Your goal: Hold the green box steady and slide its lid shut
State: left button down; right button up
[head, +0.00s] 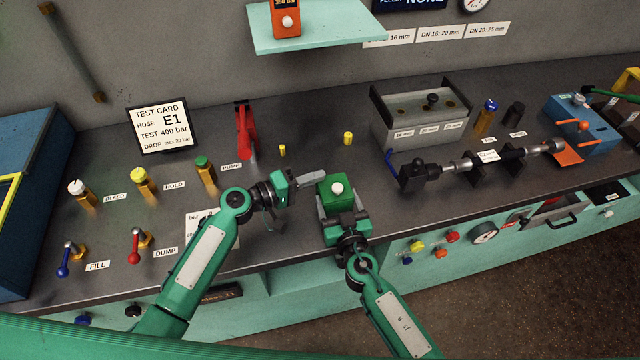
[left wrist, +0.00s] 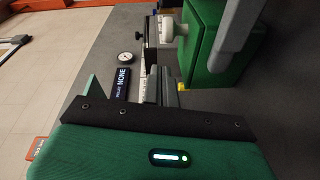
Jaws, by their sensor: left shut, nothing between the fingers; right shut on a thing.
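The green box (head: 325,187) stands on the grey bench at the middle, with a white knob (head: 337,188) on its top. In the left wrist view the box (left wrist: 205,60) and knob (left wrist: 167,29) show close up. My right gripper (head: 337,212) is shut on the box from the near side, with grey fingers along its sides. My left gripper (head: 318,175) is shut and empty, just left of the box's far left corner; its fingertips (left wrist: 165,88) appear close to the box. I cannot tell how far the lid is open.
A teal shelf (head: 320,35) hangs above the bench behind the box. A red stand (head: 245,130) and small yellow pieces (head: 348,138) are behind. Valve posts (head: 206,172) stand to the left. A grey bin (head: 420,118) and hose fixture (head: 485,165) stand to the right.

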pick_arm(q)
jog(key=w+v, duration=0.1)
jog(key=v, duration=0.9)
jog(key=shift+a+r, duration=0.2)
jog(key=shift+a, duration=0.25)
jog(key=shift+s, duration=0.1)
pick_arm(e)
jog(key=o, duration=1.1)
